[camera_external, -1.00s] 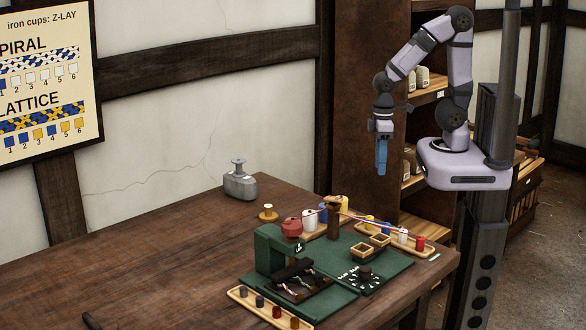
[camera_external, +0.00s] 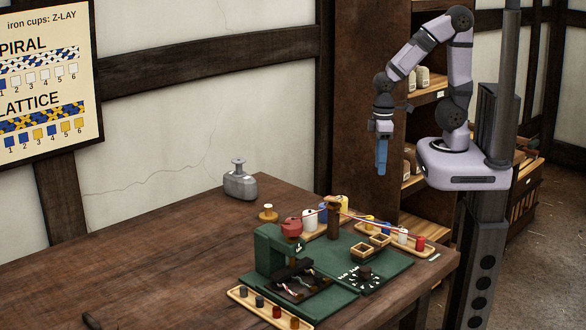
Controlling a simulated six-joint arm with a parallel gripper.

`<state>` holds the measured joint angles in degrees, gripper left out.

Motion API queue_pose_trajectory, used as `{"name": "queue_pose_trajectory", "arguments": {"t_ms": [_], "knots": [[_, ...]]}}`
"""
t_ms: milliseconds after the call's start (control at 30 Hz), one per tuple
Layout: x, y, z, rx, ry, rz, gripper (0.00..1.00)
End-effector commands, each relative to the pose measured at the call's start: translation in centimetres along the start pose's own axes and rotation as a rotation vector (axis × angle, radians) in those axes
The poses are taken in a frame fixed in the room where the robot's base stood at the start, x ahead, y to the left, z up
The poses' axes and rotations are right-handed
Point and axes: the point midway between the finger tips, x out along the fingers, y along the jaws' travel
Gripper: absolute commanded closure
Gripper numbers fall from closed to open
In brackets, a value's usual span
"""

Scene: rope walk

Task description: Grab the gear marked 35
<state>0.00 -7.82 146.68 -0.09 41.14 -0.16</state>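I cannot make out a gear marked 35 in this view; any markings on the small parts are too small to read. My gripper (camera_external: 381,170) hangs pointing down, with blue fingers, above and behind the right back part of the table. It is well apart from everything on the table. Its fingers look like one narrow blue shape, so whether they are open cannot be told. A green machine (camera_external: 268,250) with a red top stands on a green base (camera_external: 396,268) near the table's right end.
A wooden tray (camera_external: 242,298) with several small cylinders lies at the front. Spools stand in trays at the back, by a wooden post (camera_external: 333,217) with strands. Two small square boxes (camera_external: 361,250) sit on the base. A grey weight (camera_external: 240,183) stands behind. The table's left (camera_external: 120,265) is mostly clear.

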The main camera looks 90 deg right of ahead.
Motion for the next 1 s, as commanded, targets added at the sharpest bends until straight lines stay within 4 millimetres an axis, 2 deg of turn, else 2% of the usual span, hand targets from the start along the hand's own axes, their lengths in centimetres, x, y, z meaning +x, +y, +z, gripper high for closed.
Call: {"name": "queue_pose_trajectory", "arguments": {"t_ms": [100,133,433,567,667,767,1000], "knots": [[0.0,0.0,0.0,0.0,0.0,0.0,0.65],[0.0,0.0,0.0,0.0,0.0,0.0,0.58],[0.0,0.0,-0.1,0.0,0.001,0.0,0.58],[0.6,0.0,-1.0,-0.006,0.027,0.004,0.58],[1.5,0.1,-2.9,-0.018,0.08,0.01,0.58],[2.9,0.0,-6.0,-0.041,0.167,0.017,0.58],[6.2,-1.4,-15.5,-0.122,0.466,0.011,0.58]]}}
